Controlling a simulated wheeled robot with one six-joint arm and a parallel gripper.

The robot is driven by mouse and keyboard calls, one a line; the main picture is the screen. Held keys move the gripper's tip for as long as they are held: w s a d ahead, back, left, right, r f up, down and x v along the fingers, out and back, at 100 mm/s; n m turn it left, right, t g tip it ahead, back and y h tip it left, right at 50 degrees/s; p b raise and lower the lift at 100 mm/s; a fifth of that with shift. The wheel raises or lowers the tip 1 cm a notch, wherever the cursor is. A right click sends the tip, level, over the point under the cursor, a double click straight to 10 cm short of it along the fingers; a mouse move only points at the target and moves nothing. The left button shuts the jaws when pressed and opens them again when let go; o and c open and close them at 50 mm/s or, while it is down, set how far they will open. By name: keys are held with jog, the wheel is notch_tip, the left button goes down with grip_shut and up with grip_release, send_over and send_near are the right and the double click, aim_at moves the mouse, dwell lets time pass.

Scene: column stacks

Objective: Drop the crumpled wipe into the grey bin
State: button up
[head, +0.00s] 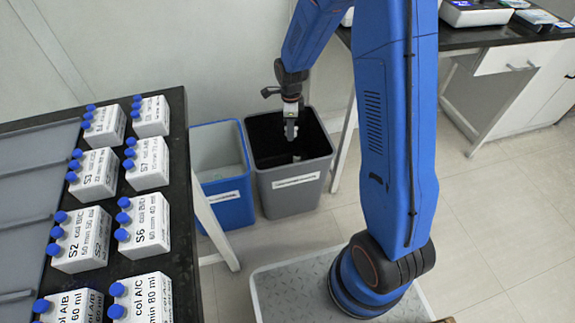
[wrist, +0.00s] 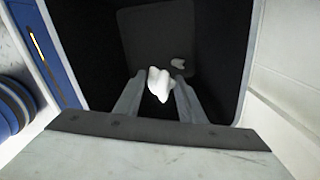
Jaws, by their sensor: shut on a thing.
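My gripper (head: 291,128) points down over the open mouth of the grey bin (head: 291,187). In the wrist view its two fingers (wrist: 158,80) are shut on the crumpled wipe (wrist: 160,92), a small white lump held between the fingertips. The dark inside of the grey bin (wrist: 105,55) surrounds the fingertips in that view. Another small white piece (wrist: 182,63) shows beyond the fingers, inside the bin. In the head view the held wipe is hard to make out against the gripper.
A blue bin (head: 229,212) stands touching or very close to the grey bin on its left. A white-legged table (head: 343,150) stands close on the right. Open floor (head: 500,215) lies at right.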

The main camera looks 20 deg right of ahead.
jog(key=o, duration=1.1)
notch_tip(320, 180, up, 17)
jog(key=shift+r, duration=0.2)
dwell(0.3)
